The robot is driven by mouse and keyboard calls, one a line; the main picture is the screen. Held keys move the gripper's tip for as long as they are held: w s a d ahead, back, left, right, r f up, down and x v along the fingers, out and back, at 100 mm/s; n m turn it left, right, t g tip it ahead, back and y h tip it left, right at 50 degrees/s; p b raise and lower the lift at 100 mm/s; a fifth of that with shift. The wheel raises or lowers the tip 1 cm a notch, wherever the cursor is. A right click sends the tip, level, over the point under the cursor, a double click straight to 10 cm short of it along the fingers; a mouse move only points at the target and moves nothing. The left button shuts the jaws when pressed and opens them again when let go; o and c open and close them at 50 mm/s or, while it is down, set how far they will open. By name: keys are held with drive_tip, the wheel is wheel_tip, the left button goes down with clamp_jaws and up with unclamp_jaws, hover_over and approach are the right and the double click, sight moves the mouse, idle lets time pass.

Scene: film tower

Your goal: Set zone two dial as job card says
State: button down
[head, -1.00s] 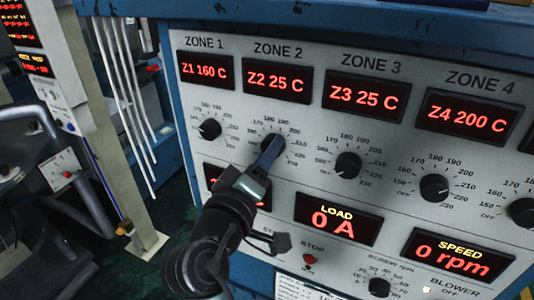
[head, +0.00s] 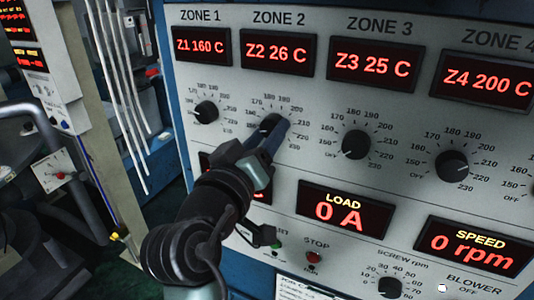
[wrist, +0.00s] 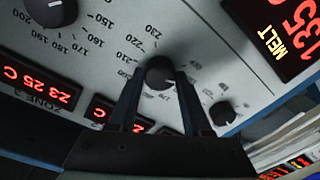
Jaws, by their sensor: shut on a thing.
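The zone 2 dial (head: 270,124) is a black knob with a numbered scale, under the ZONE 2 display (head: 274,53), which reads Z2 26 C. My gripper (head: 274,135) is shut on this dial; its fingers hide part of the knob and its scale. In the wrist view the two fingers (wrist: 161,92) lie on either side of the dial (wrist: 160,72). A light pointer line shows on the knob there, but I cannot read its setting surely. A white printed card (head: 300,288) sits at the bottom of the panel, mostly cut off and unreadable.
The zone 1 dial (head: 206,112) and zone 3 dial (head: 356,144) stand close on either side. Displays read Z1 160 C, Z3 25 C, Z4 200 C, LOAD 0 A (head: 345,209) and SPEED 0 rpm.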

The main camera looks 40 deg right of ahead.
drive_tip(key=shift+f+m+b, duration=0.15)
drive_tip(key=shift+m+b, duration=3.35)
drive_tip(key=shift+b, duration=0.3)
drive_tip(key=shift+c, duration=1.7)
unclamp_jaws()
drive_tip(key=shift+a, duration=0.1)
drive_tip(key=b+v, duration=0.2)
drive_tip(key=v, duration=1)
drive_tip(key=shift+a, duration=0.4)
